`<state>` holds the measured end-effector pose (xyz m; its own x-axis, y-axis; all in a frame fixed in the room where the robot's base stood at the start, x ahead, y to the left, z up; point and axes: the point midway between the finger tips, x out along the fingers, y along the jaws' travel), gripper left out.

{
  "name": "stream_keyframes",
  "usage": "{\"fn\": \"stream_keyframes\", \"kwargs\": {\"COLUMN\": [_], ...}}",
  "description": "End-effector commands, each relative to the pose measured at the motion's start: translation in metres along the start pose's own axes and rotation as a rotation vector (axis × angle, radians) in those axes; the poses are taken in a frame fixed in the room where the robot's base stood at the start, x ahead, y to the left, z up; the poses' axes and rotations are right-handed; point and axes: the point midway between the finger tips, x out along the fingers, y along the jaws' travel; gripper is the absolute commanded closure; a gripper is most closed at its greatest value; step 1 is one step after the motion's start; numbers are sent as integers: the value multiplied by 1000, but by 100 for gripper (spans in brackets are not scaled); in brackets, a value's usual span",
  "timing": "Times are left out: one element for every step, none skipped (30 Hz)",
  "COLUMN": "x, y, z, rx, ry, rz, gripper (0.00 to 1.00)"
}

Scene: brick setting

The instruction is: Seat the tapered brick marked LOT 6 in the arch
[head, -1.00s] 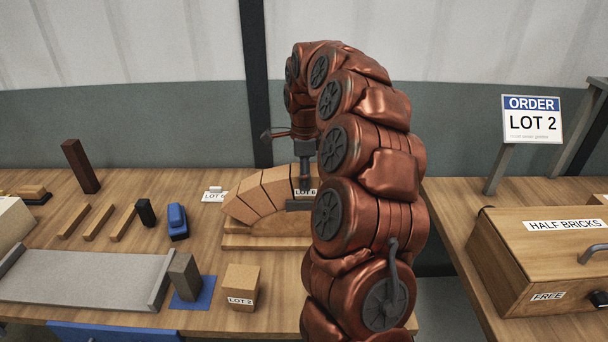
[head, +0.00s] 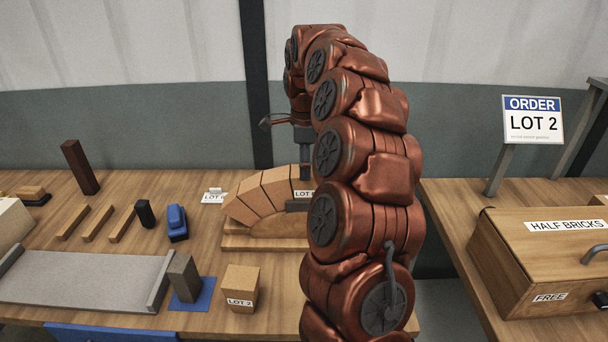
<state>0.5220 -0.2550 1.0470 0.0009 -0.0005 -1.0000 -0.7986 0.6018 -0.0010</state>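The tapered brick (head: 301,186) with a partly hidden LOT label sits at the crown of the tan arch (head: 255,200); its number is covered by my arm. My gripper (head: 305,177) points down at the top of this brick. Only one dark finger shows clearly, so I cannot tell whether it is open or still touching the brick. A dark grey block (head: 297,206) lies just under the label. The arch's right half is hidden behind my arm. A white card (head: 213,197) reading LOT, its number unclear, stands left of the arch.
A tan block marked LOT 2 (head: 241,287) stands at the front, beside a grey block (head: 184,278) on a blue mat. A grey tray (head: 85,280), wooden strips (head: 98,222) and a blue tool (head: 177,222) lie left. A HALF BRICKS box (head: 540,255) and an ORDER LOT 2 sign (head: 532,120) are right.

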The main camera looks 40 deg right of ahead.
Motion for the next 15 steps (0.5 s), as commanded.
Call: {"fn": "stream_keyframes", "kwargs": {"x": [-6, -10, -15, -18, -22, -26, -30, -33, -38, -41, -43, -47, -50, -54, -58], "y": [-2, -2, -2, -1, -1, -1, -1, -1, -1, -1, -2, -1, -1, -1, -1], "z": [0, 0, 0, 0, 0, 0, 0, 0, -1, 0, 0, 0, 0, 0, 0], "rx": [2, 2, 3, 2, 1, 0, 1, 2, 3, 3, 3, 2, 2, 1, 1], "ry": [0, 0, 0, 0, 0, 0, 0, 0, -1, -1, -1, -1, -1, -1, -1], "rz": [-5, -6, -5, -4, -4, -5, -4, -4, -4, -4, -4, -4, -4, -3, -3], "gripper": [9, 9, 9, 9, 9, 9, 9, 9, 9, 9, 9, 9, 9, 9, 9]}}
